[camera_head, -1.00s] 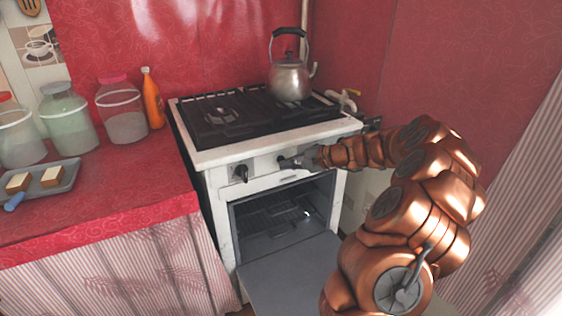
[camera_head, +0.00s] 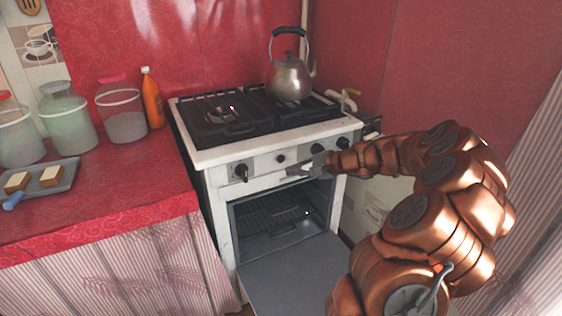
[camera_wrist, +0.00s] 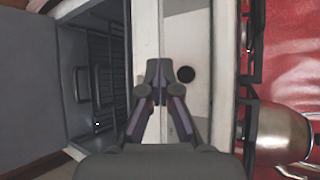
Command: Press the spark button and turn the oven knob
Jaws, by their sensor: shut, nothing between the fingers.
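The white stove (camera_head: 215,158) has a front panel with a dark knob (camera_head: 241,172) at the left. A small dark round button (camera_head: 281,158) is right of it, and more dark knobs sit further right (camera_head: 318,150) (camera_head: 343,143). No label shows which knob is the oven's. My gripper (camera_head: 303,170) is shut and empty in front of the panel, low and to the right of the button. In the wrist view, my closed fingertips (camera_wrist: 158,70) are beside a dark round spot (camera_wrist: 186,74) on the white panel, apparently the button.
The oven door (camera_head: 290,278) hangs open below, with a rack (camera_head: 272,214) inside. A kettle (camera_head: 289,79) stands on the hob, where a small bright glint shows on the left burner. Jars (camera_head: 121,110), an orange bottle (camera_head: 152,98) and a tray (camera_head: 66,177) are on the left counter.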

